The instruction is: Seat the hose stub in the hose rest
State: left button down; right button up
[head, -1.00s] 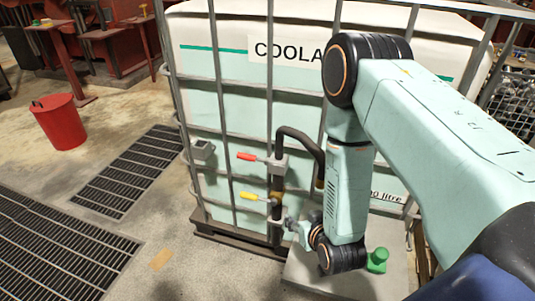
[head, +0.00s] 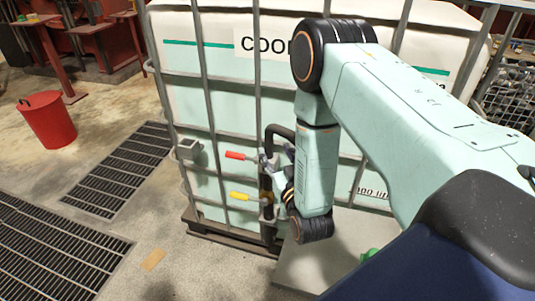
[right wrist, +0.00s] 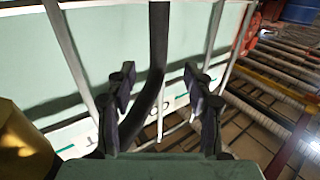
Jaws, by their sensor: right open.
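A black hose stub (head: 280,131) arches up from the pipework on the front of the coolant tank. My arm hides part of it. In the right wrist view the hose (right wrist: 158,45) runs down between my two fingers as seen, bending left lower down; I cannot tell how deep it sits between them. My right gripper (head: 267,160) is open beside the red-handled valve; its spread fingers also show in the right wrist view (right wrist: 160,78). A small grey open holder (head: 188,149), which looks like the hose rest, is fixed to the cage at the left and appears empty. My left gripper is not in view.
The coolant tank (head: 215,75) stands in a grey bar cage. A red lever (head: 237,156) and a yellow lever (head: 242,196) stick out leftward near the gripper. A green object (head: 369,254) is partly hidden by my arm. A red bucket (head: 47,119) stands on the floor.

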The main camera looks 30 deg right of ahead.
aim_at(270, 141)
jog(key=b+x, duration=0.1)
jog(key=x, duration=0.5)
jog(key=shift+w+d+f+b, duration=0.1)
jog(key=shift+w+b, duration=0.2)
jog(key=shift+w+d+f, duration=0.1)
jog(key=shift+w+d, duration=0.1)
jog(key=shift+w, duration=0.2)
jog(key=shift+s+a, duration=0.1)
jog(key=c, duration=0.3)
grip_shut()
